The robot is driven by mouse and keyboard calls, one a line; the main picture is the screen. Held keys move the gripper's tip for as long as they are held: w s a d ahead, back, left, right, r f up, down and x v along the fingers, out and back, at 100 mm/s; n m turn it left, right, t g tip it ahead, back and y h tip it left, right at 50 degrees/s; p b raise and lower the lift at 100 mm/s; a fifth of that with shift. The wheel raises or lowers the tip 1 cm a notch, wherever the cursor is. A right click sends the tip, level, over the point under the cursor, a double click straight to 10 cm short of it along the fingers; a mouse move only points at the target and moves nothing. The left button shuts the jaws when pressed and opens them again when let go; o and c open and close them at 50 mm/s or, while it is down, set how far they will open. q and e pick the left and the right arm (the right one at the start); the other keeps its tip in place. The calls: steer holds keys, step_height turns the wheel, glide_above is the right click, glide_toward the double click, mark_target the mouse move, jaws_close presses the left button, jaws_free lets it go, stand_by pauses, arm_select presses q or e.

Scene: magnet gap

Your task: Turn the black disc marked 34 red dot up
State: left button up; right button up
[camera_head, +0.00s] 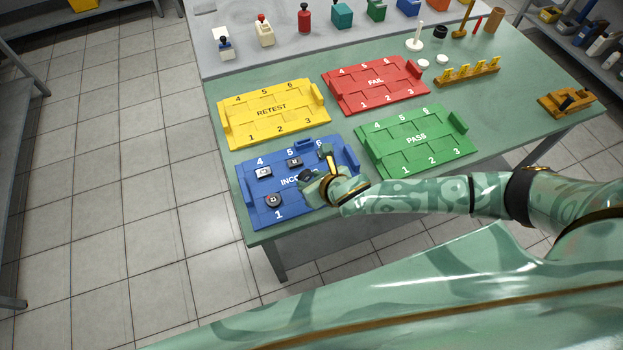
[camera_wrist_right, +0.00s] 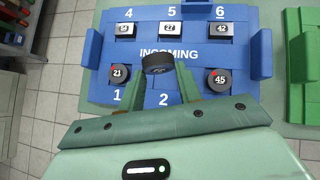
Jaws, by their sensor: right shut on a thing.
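My right gripper (camera_head: 309,181) is shut on a black disc (camera_wrist_right: 157,63) over the middle of the blue INCOMING tray (camera_head: 258,216). In the right wrist view the disc sits between the fingertips, tilted, with its rim towards the camera. A small pale marking shows on that rim, too small to read. I cannot see a red dot on it. The disc also shows in the head view (camera_head: 305,176). It appears above place 2, which is bare. My left gripper is not in view.
Black disc 21 (camera_wrist_right: 120,73) and black disc 45 (camera_wrist_right: 219,79) flank the held disc. Three rectangular pieces, including 27 (camera_wrist_right: 174,34) and 42 (camera_wrist_right: 221,33), lie in the back row. Yellow RETEST (camera_head: 272,112), red FAIL (camera_head: 375,83) and green PASS (camera_head: 416,140) trays look empty.

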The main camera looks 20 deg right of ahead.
steer(key=shift+r+p, duration=0.1)
steer(key=shift+p, duration=0.45)
step_height(320, 180, down, 3)
steer(key=shift+b, duration=1.05)
steer(key=shift+f+b, duration=0.8)
steer(key=shift+f, duration=0.6)
steer(key=shift+f, duration=0.15)
steer(key=o, duration=1)
steer(key=shift+c, duration=0.3)
